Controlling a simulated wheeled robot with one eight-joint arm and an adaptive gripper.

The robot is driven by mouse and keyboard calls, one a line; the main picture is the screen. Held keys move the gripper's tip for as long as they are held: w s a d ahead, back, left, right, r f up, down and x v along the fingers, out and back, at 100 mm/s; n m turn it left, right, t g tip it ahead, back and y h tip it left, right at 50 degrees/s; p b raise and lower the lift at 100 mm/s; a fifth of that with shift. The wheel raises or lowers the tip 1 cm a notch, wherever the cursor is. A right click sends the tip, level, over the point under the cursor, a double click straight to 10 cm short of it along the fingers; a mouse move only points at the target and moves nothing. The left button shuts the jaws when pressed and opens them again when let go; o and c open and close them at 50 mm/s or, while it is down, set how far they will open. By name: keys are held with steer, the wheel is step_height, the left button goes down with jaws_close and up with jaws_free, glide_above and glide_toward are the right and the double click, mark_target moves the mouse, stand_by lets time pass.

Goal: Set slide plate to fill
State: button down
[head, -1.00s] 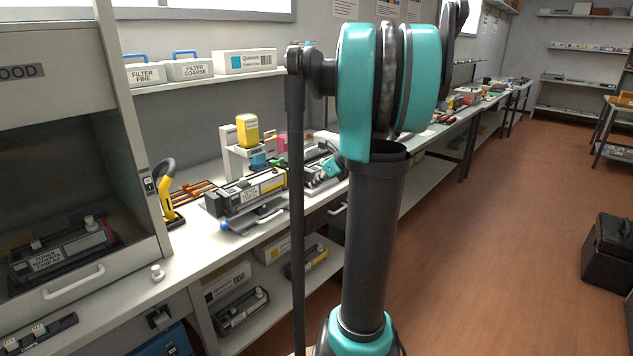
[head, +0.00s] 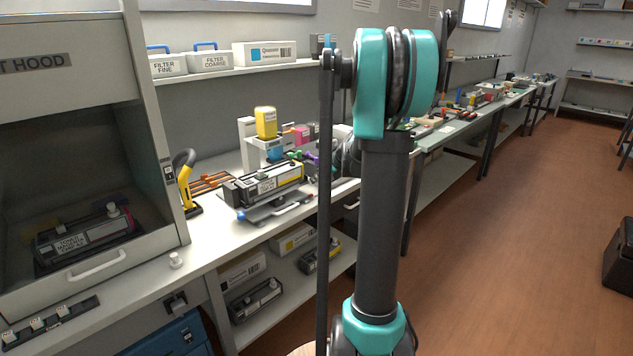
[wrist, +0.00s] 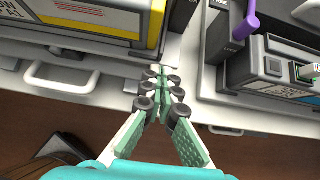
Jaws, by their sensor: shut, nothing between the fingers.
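A dark toner cartridge with a yellow edge (head: 268,183) rests over a grey plate (head: 268,213) with a white handle, on the bench. This may be the slide plate; no label for its positions is readable. In the wrist view the cartridge (wrist: 97,18) is at upper left, with the white handle (wrist: 62,80) below it. My gripper (wrist: 160,72) is shut and empty, over the gap between that unit and a dark grey device (wrist: 275,75) on the right. In the head view my gripper is mostly hidden behind my arm.
A purple lever (wrist: 246,22) rises from the right-hand device, close to my gripper. A yellow bottle (head: 266,122) stands on a white stand behind the cartridge. A yellow-handled tool (head: 186,182) and a fume hood (head: 75,140) are to the left. Open floor lies right.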

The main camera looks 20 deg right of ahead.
steer(key=w+a, duration=0.2)
steer(key=w, duration=0.2)
steer(key=w+a, duration=0.2)
steer(key=w, duration=0.2)
steer(key=w+a, duration=0.3)
steer(key=w, duration=0.2)
